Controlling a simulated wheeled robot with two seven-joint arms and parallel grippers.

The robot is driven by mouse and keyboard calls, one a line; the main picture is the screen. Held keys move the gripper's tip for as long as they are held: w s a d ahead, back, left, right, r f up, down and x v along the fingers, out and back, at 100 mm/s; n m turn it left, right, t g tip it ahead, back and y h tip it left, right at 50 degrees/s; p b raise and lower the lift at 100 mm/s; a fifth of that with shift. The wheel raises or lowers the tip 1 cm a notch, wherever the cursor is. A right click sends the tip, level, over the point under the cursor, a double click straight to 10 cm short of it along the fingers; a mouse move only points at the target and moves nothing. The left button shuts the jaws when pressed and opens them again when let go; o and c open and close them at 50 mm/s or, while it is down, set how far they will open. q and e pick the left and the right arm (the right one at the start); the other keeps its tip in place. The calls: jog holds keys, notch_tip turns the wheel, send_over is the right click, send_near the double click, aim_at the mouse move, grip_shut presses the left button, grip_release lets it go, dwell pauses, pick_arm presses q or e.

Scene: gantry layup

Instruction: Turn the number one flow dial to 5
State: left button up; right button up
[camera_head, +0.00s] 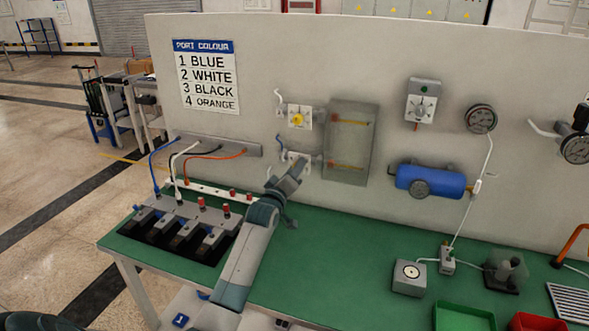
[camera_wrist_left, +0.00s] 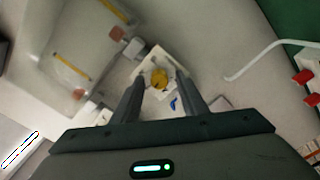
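Two flow dials on white plates sit on the wall panel. The upper dial (camera_head: 297,119) shows its yellow knob in the head view. The lower dial (camera_head: 288,156) is mostly hidden there behind my left gripper (camera_head: 291,172). In the left wrist view, a yellow dial knob (camera_wrist_left: 159,79) on a white plate lies between the tips of my left gripper (camera_wrist_left: 158,84). Its fingers are open, one on each side, with a gap to the knob. A blue mark shows near the knob. I cannot read the dial numbers. My right gripper is in neither view.
A clear flowmeter case (camera_head: 350,143) with two yellow-orange tubes is right of the dials. A port block (camera_head: 218,144) with coloured hoses is to the left. The green bench (camera_head: 330,260) is clear in the middle. A blue cylinder (camera_head: 430,181) hangs to the right.

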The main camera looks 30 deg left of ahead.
pick_arm(q)
jog(key=shift+c, duration=0.6)
grip_shut()
jog(key=shift+m, duration=0.5)
jog(key=m+p, duration=0.2)
jog(key=m, duration=2.1)
jog(key=shift+w+d, duration=0.1)
